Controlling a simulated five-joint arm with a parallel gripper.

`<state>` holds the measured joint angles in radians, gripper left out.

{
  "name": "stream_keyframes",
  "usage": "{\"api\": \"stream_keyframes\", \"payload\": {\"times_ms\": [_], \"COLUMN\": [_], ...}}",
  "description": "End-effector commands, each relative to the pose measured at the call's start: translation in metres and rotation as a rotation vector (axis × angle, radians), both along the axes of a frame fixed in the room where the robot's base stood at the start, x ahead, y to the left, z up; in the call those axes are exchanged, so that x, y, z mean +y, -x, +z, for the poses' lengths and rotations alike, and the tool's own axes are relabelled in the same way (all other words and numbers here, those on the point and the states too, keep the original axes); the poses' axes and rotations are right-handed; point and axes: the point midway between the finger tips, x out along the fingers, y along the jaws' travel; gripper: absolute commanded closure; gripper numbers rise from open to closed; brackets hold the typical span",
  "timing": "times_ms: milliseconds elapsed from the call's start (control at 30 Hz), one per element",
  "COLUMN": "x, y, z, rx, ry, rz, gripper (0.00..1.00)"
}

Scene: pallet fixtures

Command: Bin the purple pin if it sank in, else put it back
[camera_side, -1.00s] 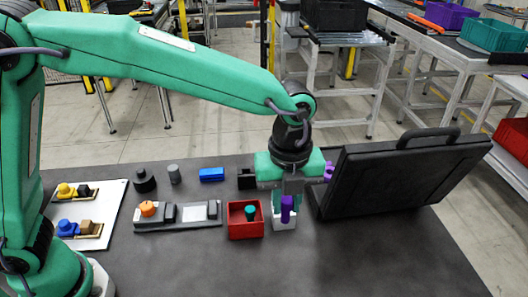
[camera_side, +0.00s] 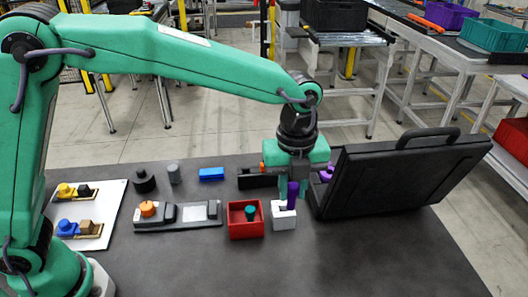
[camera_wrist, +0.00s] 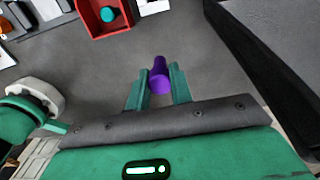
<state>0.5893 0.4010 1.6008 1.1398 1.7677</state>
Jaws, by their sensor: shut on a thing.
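The purple pin (camera_side: 292,194) is upright between the fingers of my gripper (camera_side: 292,187), which is shut on it. In the wrist view the purple pin (camera_wrist: 159,76) shows between the two green fingers (camera_wrist: 158,88). The white block (camera_side: 284,217) stands on the table just below the pin in the side view. In the wrist view the white block (camera_wrist: 152,6) is cut off at the top edge, and the pin is apart from it. The red bin (camera_side: 245,234) stands left of the white block and has a teal piece (camera_side: 251,212) inside.
A dark case-like panel (camera_side: 400,175) leans close on the right, with a small purple part (camera_side: 327,174) near its left edge. A switch panel (camera_side: 178,215), a blue block (camera_side: 211,174) and a white board (camera_side: 90,215) lie left. The front table is clear.

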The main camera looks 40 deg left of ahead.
Motion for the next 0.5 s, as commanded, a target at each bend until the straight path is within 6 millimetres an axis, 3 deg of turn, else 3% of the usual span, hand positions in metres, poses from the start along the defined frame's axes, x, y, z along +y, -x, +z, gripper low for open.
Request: {"api": "stream_keyframes", "payload": {"times_ms": [267, 500], "x": [0.034, 0.080], "y": [-0.070, -0.129], "z": [-0.004, -0.011], "rx": [0.000, 0.000], "ry": [0.000, 0.000], "rz": [0.007, 0.007], "gripper": [1.00, 1.00]}}
